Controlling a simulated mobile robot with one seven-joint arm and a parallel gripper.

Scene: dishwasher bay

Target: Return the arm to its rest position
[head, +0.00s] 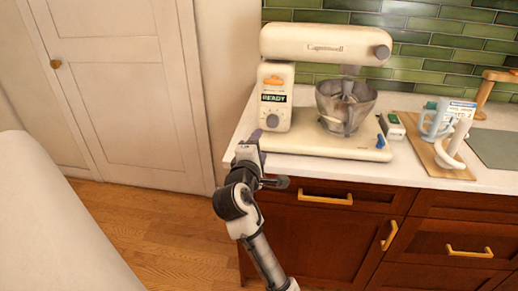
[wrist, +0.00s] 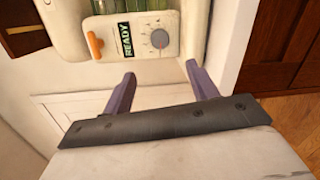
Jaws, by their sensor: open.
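My arm reaches up from the bottom of the head view to the left end of the counter. My gripper (head: 257,140) is at the counter's front left corner, beside the left end of the stand mixer (head: 325,42). In the wrist view, the two purple fingers of my gripper (wrist: 160,70) are spread apart with nothing between them. The mixer's control panel (wrist: 136,38), with a dial, an orange lever and a READY label, lies just beyond the fingertips. I cannot tell whether a finger touches the mixer or the counter.
A metal bowl (head: 345,105) sits under the mixer head. A blue mug (head: 432,122) and a white carton-like item stand on a wooden board (head: 424,150) to the right. Brown drawers with brass handles (head: 325,199) front the counter. Open wooden floor (head: 140,225) lies left.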

